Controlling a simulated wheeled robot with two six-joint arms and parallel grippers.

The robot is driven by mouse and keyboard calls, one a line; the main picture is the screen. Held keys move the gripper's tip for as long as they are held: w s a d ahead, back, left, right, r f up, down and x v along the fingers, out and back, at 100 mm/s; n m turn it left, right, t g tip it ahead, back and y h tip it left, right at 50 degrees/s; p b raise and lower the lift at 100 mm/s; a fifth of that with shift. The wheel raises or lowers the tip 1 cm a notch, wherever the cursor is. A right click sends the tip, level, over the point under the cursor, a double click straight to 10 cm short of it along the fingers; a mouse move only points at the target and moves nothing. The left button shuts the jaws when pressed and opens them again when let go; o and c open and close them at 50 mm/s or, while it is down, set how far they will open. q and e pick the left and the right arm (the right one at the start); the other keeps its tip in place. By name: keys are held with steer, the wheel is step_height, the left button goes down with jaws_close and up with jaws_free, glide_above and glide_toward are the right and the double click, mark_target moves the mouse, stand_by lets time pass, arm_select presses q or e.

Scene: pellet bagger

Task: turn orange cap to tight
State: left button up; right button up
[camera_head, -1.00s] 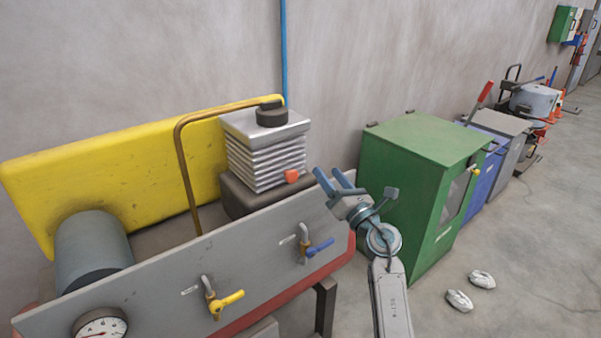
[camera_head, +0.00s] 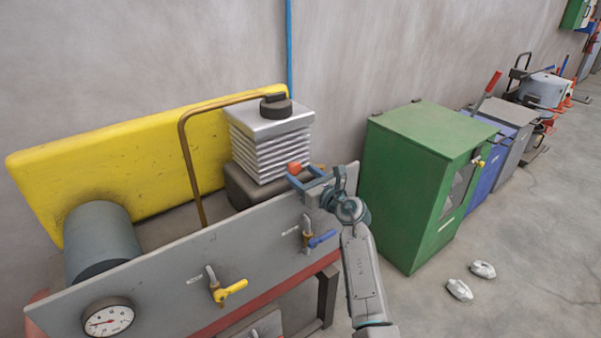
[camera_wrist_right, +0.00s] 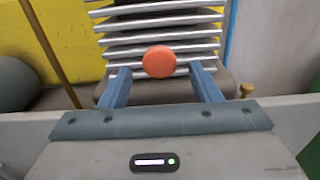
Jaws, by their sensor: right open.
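The orange cap (camera_head: 294,168) sits at the front of the finned silver block, just behind the top edge of the grey panel. In the right wrist view the round cap (camera_wrist_right: 159,61) faces me, in front of the lower fins. My right gripper (camera_head: 300,178) is at the cap, its blue fingers apart. In the wrist view the fingers stand left and right of the cap, with gaps on both sides. How far the fingertips reach along the cap's depth I cannot tell. My left gripper is in neither view.
The grey panel (camera_head: 160,268) carries a yellow-handled valve (camera_head: 230,289), a blue-handled valve (camera_head: 320,238) and a gauge (camera_head: 106,317). A brown pipe (camera_head: 184,150) rises behind it. A green cabinet (camera_head: 405,190) stands to the right.

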steer(key=shift+x, duration=0.8)
steer(key=shift+c, duration=0.3)
steer(key=c, duration=0.9)
steer(key=shift+r+p, duration=0.15)
steer(key=shift+p, duration=0.3)
steer(key=m+p, duration=0.3)
steer(key=shift+r, duration=0.1)
steer(key=shift+m+p, duration=0.4)
steer(key=shift+p, duration=0.1)
steer(key=shift+f, duration=0.25)
steer(key=shift+m, duration=0.3)
